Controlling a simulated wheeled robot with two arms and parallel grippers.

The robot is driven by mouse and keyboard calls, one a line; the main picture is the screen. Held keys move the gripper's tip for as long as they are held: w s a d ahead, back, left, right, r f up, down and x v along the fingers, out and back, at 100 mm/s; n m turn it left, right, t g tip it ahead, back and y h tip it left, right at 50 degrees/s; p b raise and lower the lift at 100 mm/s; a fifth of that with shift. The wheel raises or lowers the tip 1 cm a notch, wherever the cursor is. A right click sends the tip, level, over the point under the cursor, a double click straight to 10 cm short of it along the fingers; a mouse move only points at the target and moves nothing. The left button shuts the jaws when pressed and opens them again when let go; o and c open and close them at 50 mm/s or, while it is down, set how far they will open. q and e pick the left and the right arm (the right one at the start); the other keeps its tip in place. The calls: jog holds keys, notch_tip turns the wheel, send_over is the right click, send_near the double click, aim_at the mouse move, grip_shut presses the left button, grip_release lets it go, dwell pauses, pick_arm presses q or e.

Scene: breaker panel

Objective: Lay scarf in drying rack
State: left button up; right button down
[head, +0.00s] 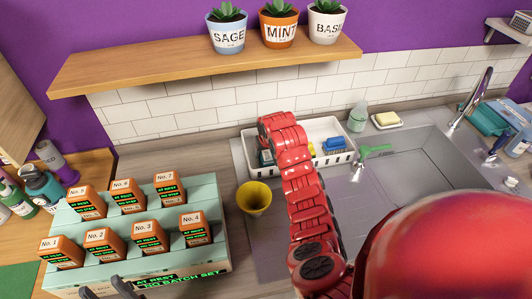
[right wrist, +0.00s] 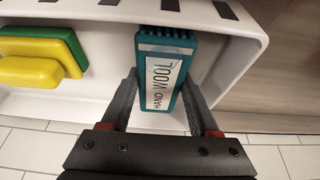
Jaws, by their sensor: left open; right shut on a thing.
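No scarf shows in either view, and I cannot make out a drying rack for certain. A white slotted bin (head: 338,161) stands on the counter left of the sink; it also fills much of the right wrist view (right wrist: 100,108). My right gripper (right wrist: 163,98) is shut on a teal block labelled HAND WOOL (right wrist: 163,68), at the bin's inner side. In the head view my red right arm hides that gripper. My left gripper (head: 104,288) is open and empty at the bottom edge, in front of the pale green stepped stand (head: 130,218).
The stand holds several orange numbered boxes (head: 148,232). A yellow cup (head: 254,198) sits between stand and right arm. A green-yellow sponge (right wrist: 40,60) lies in the bin. The sink (head: 420,165) is at the right. A wooden shelf (head: 180,62) with potted plants hangs above.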

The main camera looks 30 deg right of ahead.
aim_at(266, 152)
jog(key=shift+f, duration=0.15)
jog(key=shift+c, duration=0.7)
grip_release()
jog(key=shift+r, duration=0.2)
jog(key=shift+s+r+b, duration=0.15)
jog(key=shift+r+b, duration=0.15)
jog(key=shift+r, duration=0.25)
jog(key=b+v, duration=0.1)
jog(key=v, duration=0.3)
jog(key=shift+s+r+b, duration=0.2)
jog(key=shift+s+b, duration=0.05)
jog(key=shift+b, duration=0.15)
jog(key=p+v, duration=0.3)
jog(key=v, duration=0.2)
jog(key=shift+s+a+r, duration=0.15)
jog(key=shift+s+r, duration=0.1)
jog(key=shift+r, duration=0.35)
